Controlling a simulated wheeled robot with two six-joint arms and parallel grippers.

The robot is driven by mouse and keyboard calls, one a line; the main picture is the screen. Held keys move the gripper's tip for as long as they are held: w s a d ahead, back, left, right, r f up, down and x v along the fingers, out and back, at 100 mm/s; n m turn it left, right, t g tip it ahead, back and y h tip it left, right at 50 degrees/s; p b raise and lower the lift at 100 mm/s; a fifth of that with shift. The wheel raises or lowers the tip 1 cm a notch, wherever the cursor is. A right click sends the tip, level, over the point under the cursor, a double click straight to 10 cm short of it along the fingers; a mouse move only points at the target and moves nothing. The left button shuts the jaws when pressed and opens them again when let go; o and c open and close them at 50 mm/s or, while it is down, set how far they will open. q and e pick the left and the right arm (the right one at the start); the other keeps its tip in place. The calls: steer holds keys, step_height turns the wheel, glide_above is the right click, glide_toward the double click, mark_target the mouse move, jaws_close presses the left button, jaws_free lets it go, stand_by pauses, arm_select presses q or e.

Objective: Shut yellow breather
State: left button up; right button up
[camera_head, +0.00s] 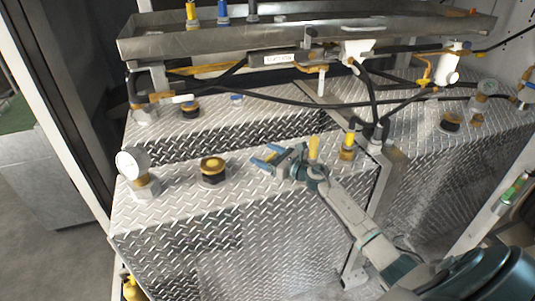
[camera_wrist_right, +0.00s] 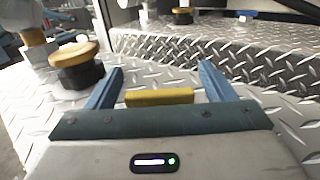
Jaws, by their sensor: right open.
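A round yellow cap on a black base (camera_head: 213,168) stands on the near diamond-plate tank top; it also shows at the left in the right wrist view (camera_wrist_right: 77,65). Which yellow fitting is the breather is not labelled. My right gripper (camera_head: 264,159) is open, its blue fingers pointing left toward that cap and apart from it. In the right wrist view, the cap is beyond and left of the fingers (camera_wrist_right: 160,78). A yellow block (camera_wrist_right: 160,97) shows between the finger bases; whether it touches them I cannot tell. My left gripper is out of view.
A pressure gauge (camera_head: 133,161) stands left of the cap. An upright yellow piece (camera_head: 313,147) and a yellow fitting (camera_head: 347,148) are by my right wrist. Black hoses (camera_head: 290,102) and a metal tray (camera_head: 170,45) cross behind. Bare plate lies between cap and gripper.

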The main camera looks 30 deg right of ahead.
steer(key=c, duration=1)
steer(key=shift+r+m+t+h+p, duration=0.3)
steer(key=shift+m+h+p, duration=0.2)
steer(key=shift+h+p, duration=0.3)
steer(key=m+h+p, duration=0.1)
steer(key=h, duration=0.1)
steer(key=m+h+p, duration=0.1)
steer(key=p, duration=0.1)
steer(key=m+h+p, duration=0.1)
steer(key=h+p, duration=0.1)
steer(key=shift+d+m+t+h, duration=0.3)
steer(key=shift+t, duration=0.1)
steer(key=shift+d+f+m+h+p, duration=0.15)
steer(key=shift+m+h+p, duration=0.65)
steer(key=shift+h, duration=0.4)
steer(key=shift+d+m+g+h, duration=0.1)
steer(key=shift+m+g+h, duration=0.2)
steer(key=shift+m+h, duration=0.35)
steer(key=shift+f+h, duration=0.1)
steer(key=shift+h, duration=0.15)
steer(key=o, duration=1)
steer(key=shift+d+f, duration=0.1)
steer(key=shift+d, duration=0.05)
